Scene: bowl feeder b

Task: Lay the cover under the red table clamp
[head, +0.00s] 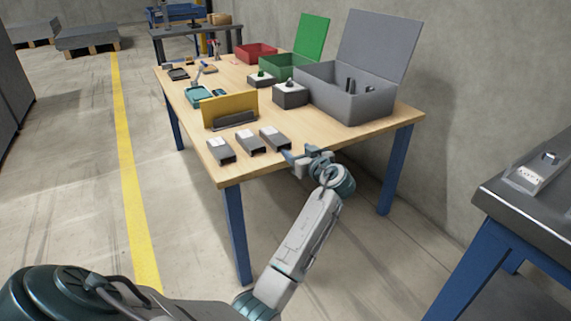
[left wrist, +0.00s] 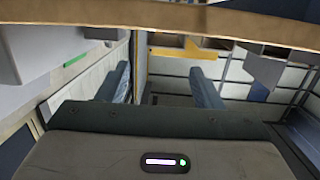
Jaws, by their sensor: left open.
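My left gripper (head: 299,156) is at the front right edge of the wooden table (head: 340,131), just right of the dark grey blocks. In the left wrist view its two fingers (left wrist: 160,80) stand apart with nothing between them. I cannot tell which thing is the cover. My right gripper is not in view.
Several dark grey blocks (head: 249,141) lie along the front edge, before a yellow panel (head: 229,107). A large grey open box (head: 345,95), a green box (head: 283,67) and a red bin (head: 256,53) line the right side. Teal trays (head: 198,97) lie left.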

